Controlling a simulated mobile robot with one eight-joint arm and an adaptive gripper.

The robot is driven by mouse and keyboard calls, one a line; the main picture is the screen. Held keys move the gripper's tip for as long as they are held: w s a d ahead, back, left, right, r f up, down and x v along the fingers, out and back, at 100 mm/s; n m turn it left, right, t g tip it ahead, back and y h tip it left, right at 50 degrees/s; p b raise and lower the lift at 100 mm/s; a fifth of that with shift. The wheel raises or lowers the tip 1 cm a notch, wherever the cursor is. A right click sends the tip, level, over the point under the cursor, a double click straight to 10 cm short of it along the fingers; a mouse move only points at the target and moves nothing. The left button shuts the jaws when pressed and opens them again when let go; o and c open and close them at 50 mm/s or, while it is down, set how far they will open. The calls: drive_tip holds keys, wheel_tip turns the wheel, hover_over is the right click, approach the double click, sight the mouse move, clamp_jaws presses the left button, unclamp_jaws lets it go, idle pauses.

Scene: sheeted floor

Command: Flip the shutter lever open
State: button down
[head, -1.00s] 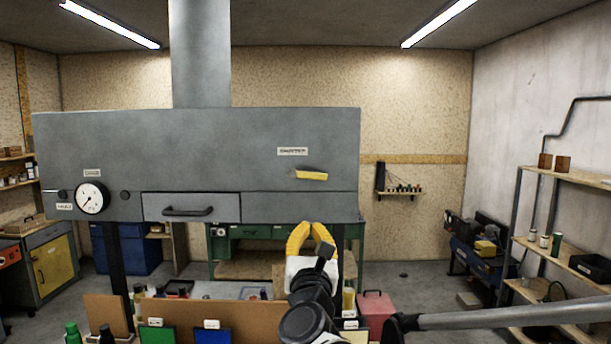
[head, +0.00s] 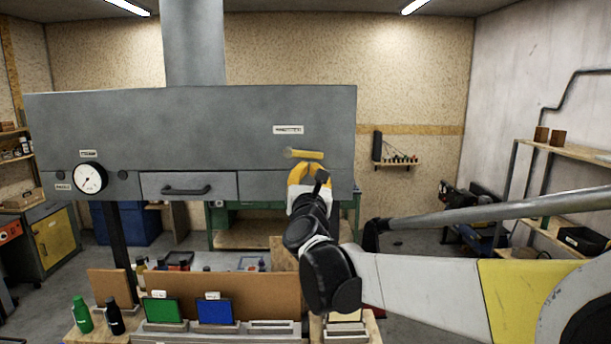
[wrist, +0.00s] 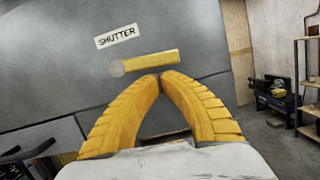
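The shutter lever is a yellow bar (head: 306,154) on the front of the grey hood (head: 230,130), lying nearly level below a white label. In the wrist view the lever (wrist: 150,63) runs from a round grey pivot at its left end to a free right end, tilted slightly up to the right. The label (wrist: 117,36) above it reads SHUTTER. My gripper (head: 306,166) has yellow fingers and is just below the lever. In the wrist view its fingertips (wrist: 160,76) meet just under the lever, with nothing seen between them. Whether they touch the lever is unclear.
A round gauge (head: 90,178) and a drawer with a dark handle (head: 186,190) are on the hood's left part. Below are a brown board (head: 215,318), green and blue panels and bottles. Shelves (head: 570,150) stand at the right wall.

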drive_tip(key=shift+w+f, duration=0.1)
drive_tip(key=shift+w, duration=0.05)
drive_tip(key=shift+r, duration=0.2)
drive_tip(key=shift+d+r+n+y, duration=0.25)
drive_tip(key=shift+r+n, duration=0.35)
drive_tip(key=shift+n, duration=0.3)
